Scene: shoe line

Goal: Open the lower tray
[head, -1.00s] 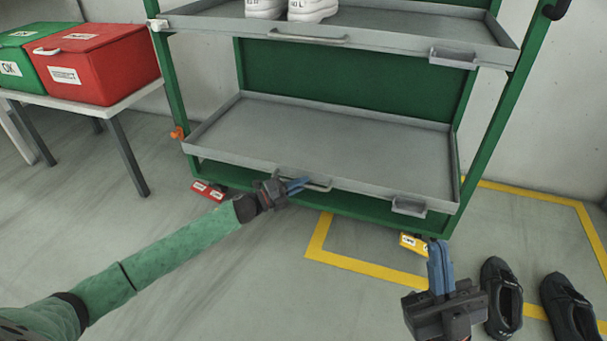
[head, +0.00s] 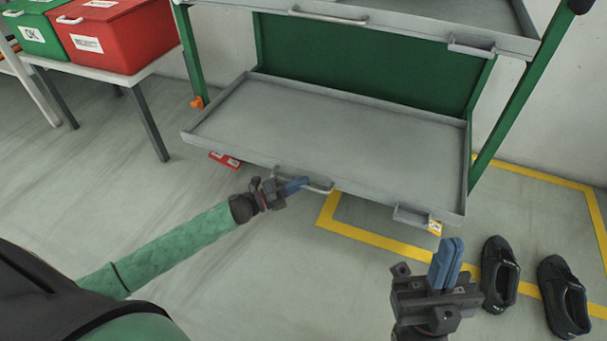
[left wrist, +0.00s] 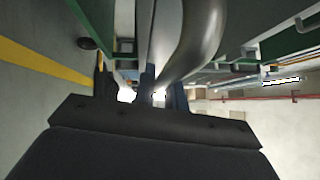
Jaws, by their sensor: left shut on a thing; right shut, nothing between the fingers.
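The lower tray (head: 330,128) is a wide, empty grey tray on the green rack. It sticks out in front of the rack's posts. Its metal bar handle (head: 322,189) is at the front edge. My left gripper (head: 296,185) is shut on this handle. In the left wrist view the handle (left wrist: 195,45) shows large as a curved metal bar at the fingers. My right gripper (head: 446,262) is shut and empty, held up in front of the tray's right corner, apart from it.
The upper tray (head: 400,28) is above, with its own handle (head: 328,16). A red box (head: 112,42) and a green box (head: 35,32) stand on a side table at left. Black shoes (head: 500,272) lie on the floor at right. Yellow tape (head: 375,240) marks the floor.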

